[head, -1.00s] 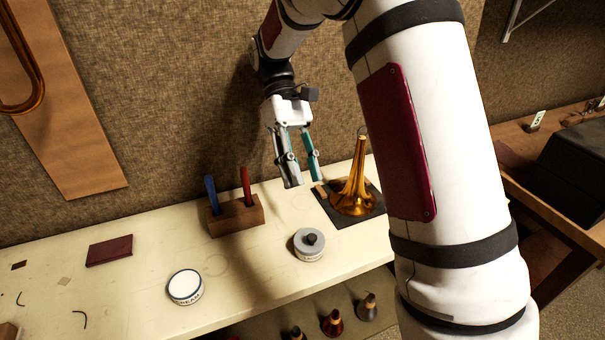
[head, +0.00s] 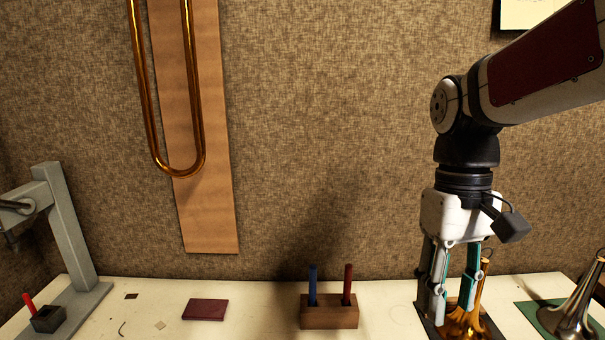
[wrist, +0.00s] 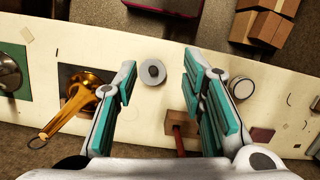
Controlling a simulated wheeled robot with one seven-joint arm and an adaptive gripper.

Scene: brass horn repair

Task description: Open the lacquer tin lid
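The lacquer tin (wrist: 146,81), a small round grey tin with a darker knob at its centre, stands on the bench in the wrist view. Its lid appears to be on. In the head view now the tin is out of frame. My gripper (wrist: 163,68) is open and empty, its teal-padded fingers spread wide. In the wrist view the tin shows between the fingertips, nearer the left one, with the fingers above it and apart from it. In the head view my gripper (head: 452,306) points straight down over the right part of the bench.
A brass bell (wrist: 86,92) on a dark mat lies left of the tin in the wrist view. A wooden block (head: 329,317) holds blue- and red-handled tools. The white cream tin (wrist: 242,88) stands to the right. A dark red slab (head: 205,310) lies farther left in the head view.

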